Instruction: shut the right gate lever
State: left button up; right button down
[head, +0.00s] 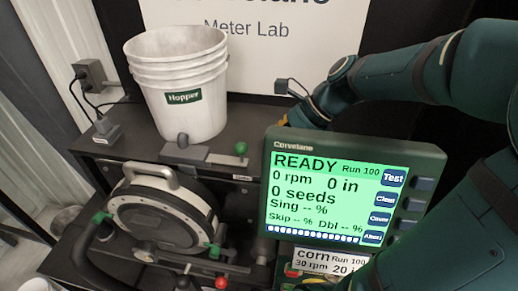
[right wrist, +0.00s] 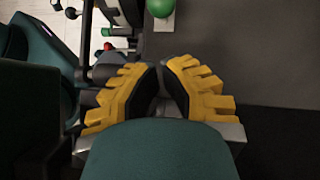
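A green ball knob (head: 240,148) stands by a flat grey plate (head: 190,155) at the foot of the white hopper bucket (head: 185,90). It looks like a gate lever's knob; its stem and position are hard to make out. A green ball also shows at the top of the right wrist view (right wrist: 160,8), beyond the fingertips and apart from them. My right gripper (right wrist: 164,72) has yellow fingers with their tips close together and nothing clearly held between them. In the head view it is mostly hidden behind the display. My left gripper is out of view.
The green-framed display (head: 345,190) reads READY and blocks much of the bench's right side. A round seed meter (head: 155,220) with a handle stands front left. A red knob (head: 221,283) is below it. A small box with cables (head: 106,130) sits at the bench's left end.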

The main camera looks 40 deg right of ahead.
aim_at(235, 161)
jog(key=shift+w+a+f, duration=0.3)
jog(key=shift+w+a, duration=0.4)
jog(key=shift+a, duration=0.1)
jog(key=shift+w+a+f, duration=0.25)
jog(key=shift+w+a, duration=0.4)
jog(key=shift+a, duration=0.15)
jog(key=shift+w+a+r, duration=0.1)
jog(key=shift+w+a, duration=0.15)
jog(key=w+a+p, duration=0.1)
jog(key=w, duration=0.1)
jog(key=w+a+p, duration=0.2)
jog(key=shift+a, duration=0.15)
jog(key=shift+d, duration=0.2)
